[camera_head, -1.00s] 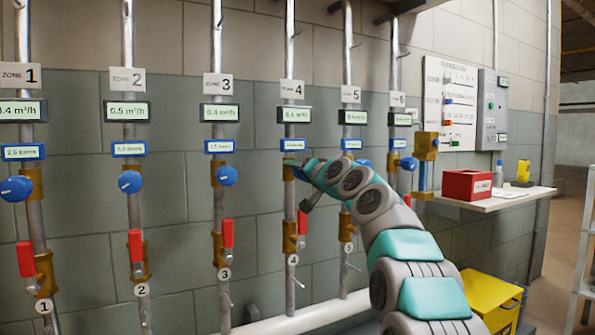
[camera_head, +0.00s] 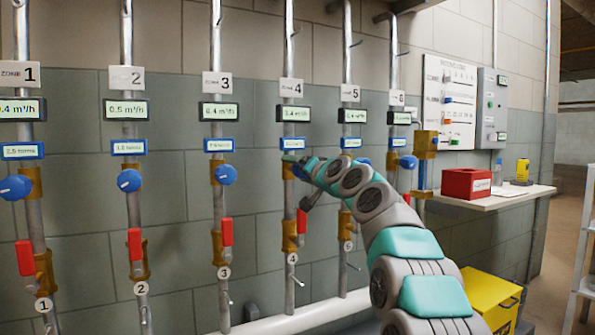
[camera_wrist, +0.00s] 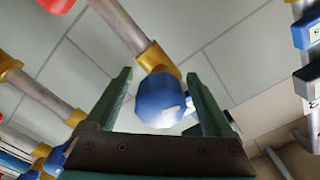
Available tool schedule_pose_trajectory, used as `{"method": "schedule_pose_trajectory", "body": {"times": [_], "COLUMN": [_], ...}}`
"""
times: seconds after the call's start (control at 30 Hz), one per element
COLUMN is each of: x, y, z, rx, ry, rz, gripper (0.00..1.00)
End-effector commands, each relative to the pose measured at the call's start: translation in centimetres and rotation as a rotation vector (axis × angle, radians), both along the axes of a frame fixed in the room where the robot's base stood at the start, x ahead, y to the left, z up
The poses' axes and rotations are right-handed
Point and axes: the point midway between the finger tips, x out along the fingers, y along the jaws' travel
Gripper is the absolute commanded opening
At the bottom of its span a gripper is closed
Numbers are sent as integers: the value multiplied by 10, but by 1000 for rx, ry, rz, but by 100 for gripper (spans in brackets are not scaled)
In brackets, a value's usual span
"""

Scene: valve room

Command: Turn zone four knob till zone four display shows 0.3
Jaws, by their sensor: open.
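The zone four pipe carries the "4" sign (camera_head: 291,88), a dark-framed zone four display (camera_head: 293,115) and a small blue-framed display (camera_head: 294,144) below it. The zone four display's digits are small; they look like 0.4 but I cannot be sure. In the wrist view a round blue knob (camera_wrist: 160,100) on a brass fitting (camera_wrist: 156,58) sits between the two green fingers of my gripper (camera_wrist: 158,78). The gripper is open, with a finger on each side of the knob. In the head view my gripper (camera_head: 297,162) is at the zone four pipe and hides most of its knob.
Zone three's blue knob (camera_head: 225,175) is on the pipe to the left, and zone five's knob (camera_head: 362,162) is partly behind my arm. A red-handled valve (camera_head: 301,222) sits below my gripper. A shelf (camera_head: 500,198) with a red box (camera_head: 466,184) stands to the right.

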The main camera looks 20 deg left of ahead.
Motion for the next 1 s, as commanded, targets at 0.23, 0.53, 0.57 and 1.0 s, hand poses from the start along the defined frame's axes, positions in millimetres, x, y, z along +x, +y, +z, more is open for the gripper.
{"method": "schedule_pose_trajectory", "body": {"times": [0.23,0.53,0.57,1.0], "x": [-11,-34,-36,-50], "y": [-13,-37,-39,-59], "z": [-2,0,-1,0], "rx": [1,2,2,1], "ry": [2,0,1,0], "rz": [0,1,2,-1], "gripper": [87,87,87,87]}}
